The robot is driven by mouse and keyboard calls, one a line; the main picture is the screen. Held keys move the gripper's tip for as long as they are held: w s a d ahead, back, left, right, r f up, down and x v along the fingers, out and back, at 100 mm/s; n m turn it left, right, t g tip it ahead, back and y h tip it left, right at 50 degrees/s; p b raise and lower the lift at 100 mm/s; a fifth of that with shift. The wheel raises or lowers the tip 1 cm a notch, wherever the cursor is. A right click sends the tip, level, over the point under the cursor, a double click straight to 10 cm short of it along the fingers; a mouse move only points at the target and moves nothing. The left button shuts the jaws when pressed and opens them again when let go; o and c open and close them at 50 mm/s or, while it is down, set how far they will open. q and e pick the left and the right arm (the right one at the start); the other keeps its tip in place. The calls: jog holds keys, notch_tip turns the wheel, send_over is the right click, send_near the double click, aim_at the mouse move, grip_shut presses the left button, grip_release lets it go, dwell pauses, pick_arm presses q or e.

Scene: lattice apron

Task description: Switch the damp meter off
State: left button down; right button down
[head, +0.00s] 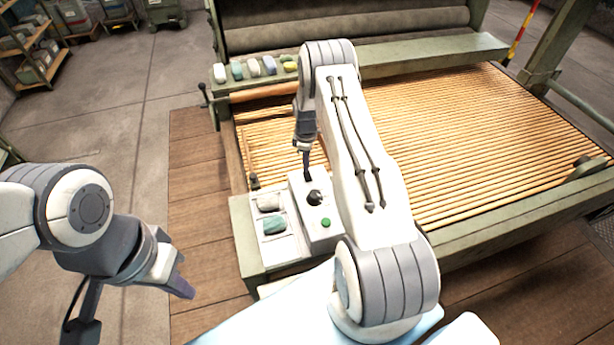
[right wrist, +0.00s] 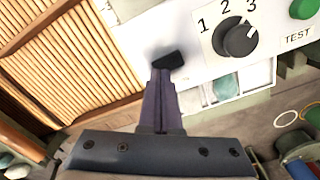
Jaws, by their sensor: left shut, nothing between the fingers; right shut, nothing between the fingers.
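The damp meter, a white box (head: 316,238), sits at the near left corner of the slatted bed. It also shows in the right wrist view (right wrist: 190,38). On it are a dark knob (right wrist: 235,38) marked 1, 2, 3, its pale mark toward 3, a green TEST button (right wrist: 303,8) and a small black switch (right wrist: 170,59). My right gripper (right wrist: 160,76) is shut and empty, its tips right at the black switch; I cannot tell if they touch. It shows above the box in the head view (head: 307,176). My left gripper (head: 184,288) is shut and empty over the wooden floor, away from the meter.
A white tray (head: 258,218) with pale and teal lumps stands beside the meter. More coloured lumps (head: 254,67) lie on the far green rail. The slatted bed (head: 470,130) stretches right. A pale blue surface (head: 250,325) is in front. Floor at left is open.

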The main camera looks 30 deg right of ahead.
jog(key=shift+f+b, duration=0.7)
jog(key=shift+f, duration=0.2)
dwell(0.4)
jog(key=shift+r+p, duration=2.1)
jog(key=shift+r, duration=1.5)
jog(key=shift+f, duration=0.1)
